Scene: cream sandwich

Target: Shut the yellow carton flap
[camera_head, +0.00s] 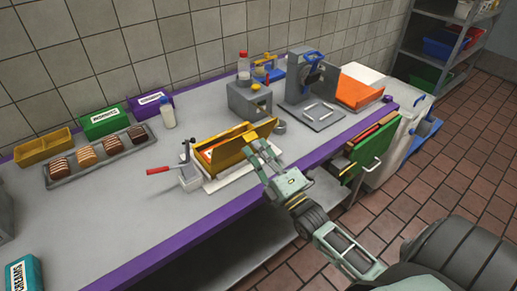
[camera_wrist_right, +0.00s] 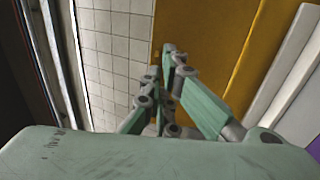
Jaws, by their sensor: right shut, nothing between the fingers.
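The yellow carton (camera_head: 233,154) lies on a white board (camera_head: 215,184) near the purple front edge of the counter. Its top is open at the left, where something orange-red shows inside. A yellow panel, seemingly the flap (camera_head: 264,130), sticks up at its right end. My right gripper (camera_head: 257,147) is shut and empty, its fingertips right by the carton's front right side. In the right wrist view the shut fingers (camera_wrist_right: 169,50) point at a large yellow carton surface (camera_wrist_right: 215,45). I cannot tell whether they touch it. My left gripper is not in view.
A grey box (camera_head: 247,101) and grey machine (camera_head: 304,85) stand behind. A green-fronted drawer (camera_head: 370,153) sticks out at the right.

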